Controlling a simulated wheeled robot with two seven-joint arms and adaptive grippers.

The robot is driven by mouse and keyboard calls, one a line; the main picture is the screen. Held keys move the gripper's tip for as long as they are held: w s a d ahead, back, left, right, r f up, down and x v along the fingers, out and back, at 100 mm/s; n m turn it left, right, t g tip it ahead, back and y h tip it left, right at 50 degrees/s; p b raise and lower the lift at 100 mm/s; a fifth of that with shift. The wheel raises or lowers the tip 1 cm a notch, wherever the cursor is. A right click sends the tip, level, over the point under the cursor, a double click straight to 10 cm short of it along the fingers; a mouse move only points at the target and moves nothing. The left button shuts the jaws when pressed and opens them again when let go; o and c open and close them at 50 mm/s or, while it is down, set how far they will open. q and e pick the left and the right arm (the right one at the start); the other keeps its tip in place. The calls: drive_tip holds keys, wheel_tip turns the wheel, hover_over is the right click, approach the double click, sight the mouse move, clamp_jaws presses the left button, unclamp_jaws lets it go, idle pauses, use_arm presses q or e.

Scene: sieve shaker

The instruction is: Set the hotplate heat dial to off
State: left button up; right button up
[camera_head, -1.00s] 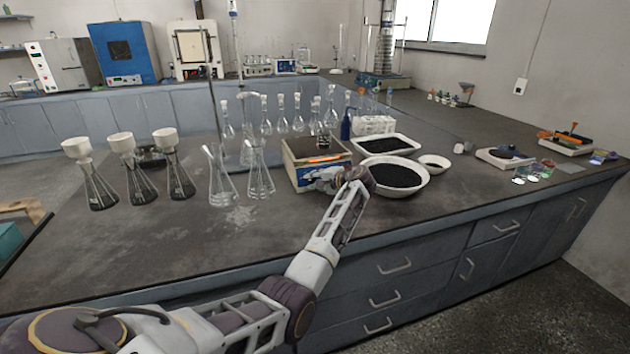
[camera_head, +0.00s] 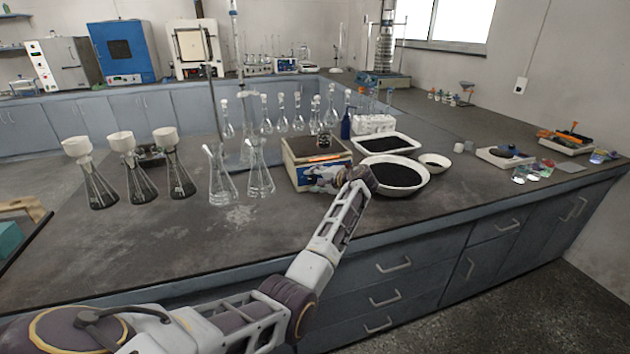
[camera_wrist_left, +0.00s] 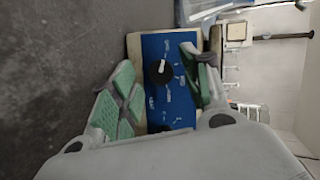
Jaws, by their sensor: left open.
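The hotplate (camera_head: 296,164) is a cream box with a dark top, standing near the front of the bench. Its blue front panel faces my left arm and fills the middle of the left wrist view. On that panel is a round black heat dial (camera_wrist_left: 160,71) with a white pointer mark and white markings around it. My left gripper (camera_head: 320,180) is right in front of the panel. In the left wrist view its green-padded fingers (camera_wrist_left: 158,62) are spread apart, one on each side of the dial, with nothing between them but the dial in line. Contact cannot be told.
Clear glass flasks (camera_head: 222,178) stand left of the hotplate, with several funnel-topped flasks (camera_head: 180,180) further left. A white bowl of black grains (camera_head: 424,181) and a white tray (camera_head: 414,139) sit just right. The bench front is clear.

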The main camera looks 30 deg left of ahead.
use_arm(q)
drive_tip(key=v, duration=1.1)
drive_tip(key=shift+d, duration=0.2)
idle(0.4)
